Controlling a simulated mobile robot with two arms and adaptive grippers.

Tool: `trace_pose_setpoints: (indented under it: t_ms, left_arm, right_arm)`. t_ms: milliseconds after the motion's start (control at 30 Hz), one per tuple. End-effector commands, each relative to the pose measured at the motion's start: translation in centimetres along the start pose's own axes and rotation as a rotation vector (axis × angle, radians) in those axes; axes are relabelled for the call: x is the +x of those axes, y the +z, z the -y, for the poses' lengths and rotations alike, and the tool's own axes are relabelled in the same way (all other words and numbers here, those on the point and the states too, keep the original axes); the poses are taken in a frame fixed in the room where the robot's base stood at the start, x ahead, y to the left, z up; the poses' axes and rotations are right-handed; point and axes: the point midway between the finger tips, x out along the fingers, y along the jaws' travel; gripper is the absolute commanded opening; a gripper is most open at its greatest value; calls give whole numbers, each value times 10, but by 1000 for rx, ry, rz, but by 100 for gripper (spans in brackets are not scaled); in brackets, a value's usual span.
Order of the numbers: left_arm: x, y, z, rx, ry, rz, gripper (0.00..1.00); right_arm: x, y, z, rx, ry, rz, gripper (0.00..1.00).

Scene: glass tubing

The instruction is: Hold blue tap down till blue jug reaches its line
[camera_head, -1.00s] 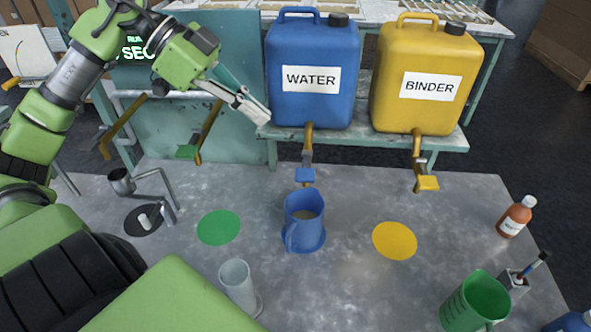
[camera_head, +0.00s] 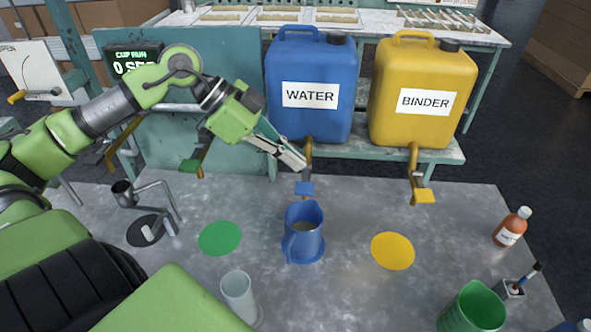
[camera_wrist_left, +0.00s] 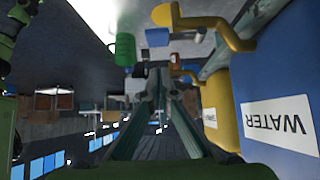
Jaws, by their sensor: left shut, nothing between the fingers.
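The blue jug (camera_head: 296,245) stands upright on a blue disc on the table, below the blue tap (camera_head: 304,189). Its inside looks greyish; I cannot make out its line or a level. The tap has a brass spout and a blue lever, under the blue WATER container (camera_head: 311,68). My left gripper (camera_head: 301,164) is shut and empty, its tips beside the spout, just above the lever. In the left wrist view the blue lever (camera_wrist_left: 157,37) shows beyond the fingertips (camera_wrist_left: 160,76); contact cannot be told. My right gripper is not in view.
The yellow BINDER container (camera_head: 423,65) has a yellow-levered tap (camera_head: 422,196) above a yellow disc (camera_head: 393,251). A green-levered tap (camera_head: 193,165) hangs at left. A clear cylinder (camera_head: 238,292), green jug (camera_head: 472,312) and brown bottle (camera_head: 512,228) stand on the table.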

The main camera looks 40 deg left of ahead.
Motion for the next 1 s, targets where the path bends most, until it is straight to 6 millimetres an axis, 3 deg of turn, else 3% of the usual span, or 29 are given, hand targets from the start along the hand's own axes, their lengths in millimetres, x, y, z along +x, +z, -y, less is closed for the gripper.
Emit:
trace_pose_setpoints:
  t_ms: [100, 333, 1000]
  left_arm:
    - [16, 7, -2, -5, 5, 1, 0]
    - [34, 25, -1, -1, 2, 0, 0]
    - [44, 34, 0, 74, -72, -5, 0]
  right_arm:
    - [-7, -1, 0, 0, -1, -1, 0]
    - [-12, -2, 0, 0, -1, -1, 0]
    - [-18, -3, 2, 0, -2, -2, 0]
